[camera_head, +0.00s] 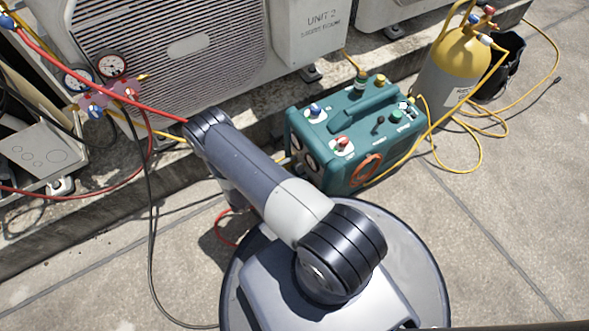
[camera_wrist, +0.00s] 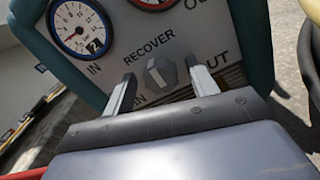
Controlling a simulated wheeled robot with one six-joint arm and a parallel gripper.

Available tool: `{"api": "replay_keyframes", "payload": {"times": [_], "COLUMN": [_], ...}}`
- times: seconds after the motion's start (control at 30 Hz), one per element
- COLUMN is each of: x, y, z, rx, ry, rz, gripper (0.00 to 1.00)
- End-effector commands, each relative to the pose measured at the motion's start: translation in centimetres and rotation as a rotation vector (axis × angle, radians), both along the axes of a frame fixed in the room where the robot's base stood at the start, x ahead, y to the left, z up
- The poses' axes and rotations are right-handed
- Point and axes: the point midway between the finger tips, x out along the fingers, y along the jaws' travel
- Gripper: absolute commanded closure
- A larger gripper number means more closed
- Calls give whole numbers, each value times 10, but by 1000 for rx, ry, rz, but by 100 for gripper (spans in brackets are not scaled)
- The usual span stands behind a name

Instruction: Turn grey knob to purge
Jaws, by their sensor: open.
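The grey knob (camera_wrist: 160,73) sits on the light front panel of the teal recovery machine (camera_head: 375,126). In the wrist view the word RECOVER is printed above the knob. Part of the lettering below is hidden by my gripper, and I cannot read the word purge. My gripper (camera_wrist: 160,86) is open, with one finger to the left of the knob and one to the right. The knob shows between the fingertips; I cannot tell whether either finger touches it. In the head view my arm hides the gripper and the knob.
A pressure gauge (camera_wrist: 78,27) is on the panel, upper left of the knob. A yellow cylinder (camera_head: 452,68) stands right of the machine, with yellow hoses around it. A condenser unit (camera_head: 190,85) stands behind. A red hose (camera_head: 90,86) runs at left. Open floor lies at right.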

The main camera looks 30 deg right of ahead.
Motion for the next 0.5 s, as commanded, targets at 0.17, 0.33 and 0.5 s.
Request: {"api": "replay_keyframes", "payload": {"times": [0.17, 0.33, 0.5], "x": [0, 0, 0], "y": [0, 0, 0], "z": [0, 0, 0], "rx": [0, 0, 0], "ry": [0, 0, 0], "rz": [0, 0, 0], "gripper": [58, 72, 86]}}
